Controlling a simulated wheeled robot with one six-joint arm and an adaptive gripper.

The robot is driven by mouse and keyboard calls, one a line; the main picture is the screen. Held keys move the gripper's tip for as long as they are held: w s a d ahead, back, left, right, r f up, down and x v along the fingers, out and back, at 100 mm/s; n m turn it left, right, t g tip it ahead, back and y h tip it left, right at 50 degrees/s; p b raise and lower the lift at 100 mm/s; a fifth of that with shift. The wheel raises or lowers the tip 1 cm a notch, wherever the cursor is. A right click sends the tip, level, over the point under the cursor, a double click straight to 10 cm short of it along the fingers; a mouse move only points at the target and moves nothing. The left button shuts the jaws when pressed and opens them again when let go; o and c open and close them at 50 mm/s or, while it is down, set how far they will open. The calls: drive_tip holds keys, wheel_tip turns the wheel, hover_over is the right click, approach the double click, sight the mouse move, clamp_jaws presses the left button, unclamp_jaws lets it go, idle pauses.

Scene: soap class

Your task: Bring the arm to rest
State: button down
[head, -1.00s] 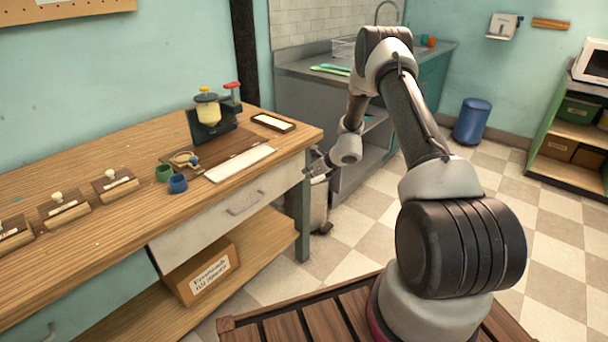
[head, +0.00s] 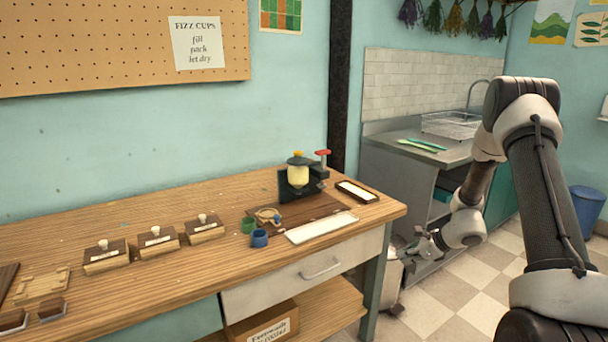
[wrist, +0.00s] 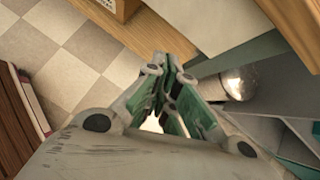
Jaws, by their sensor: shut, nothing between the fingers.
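My gripper (head: 424,243) hangs low beyond the right end of the wooden workbench (head: 180,206), beside the grey counter with the sink. In the wrist view my gripper (wrist: 172,62) points down past the bench edge, its fingertips together and nothing between them. My arm is folded, its upper part raised at the right of the head view and the forearm slanting down to the gripper.
On the bench stand a press with a yellow container (head: 298,172), a blue cup (head: 259,238), a green cup (head: 247,225), a white tray (head: 321,228) and several wooden blocks. A metal bin (head: 391,282) stands close to my gripper. Checkered floor (head: 470,272) lies open at the right.

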drive_tip(key=s+r+n+g+h, duration=0.1)
drive_tip(key=s+r+n+h, duration=0.4)
drive_tip(key=s+r+n, duration=2)
drive_tip(key=s+r, duration=1.1)
drive_tip(key=s, duration=0.1)
drive_tip(key=shift+s+a+g+h, duration=0.25)
drive_tip(key=shift+a+g+h, duration=0.05)
drive_tip(key=shift+h, duration=0.1)
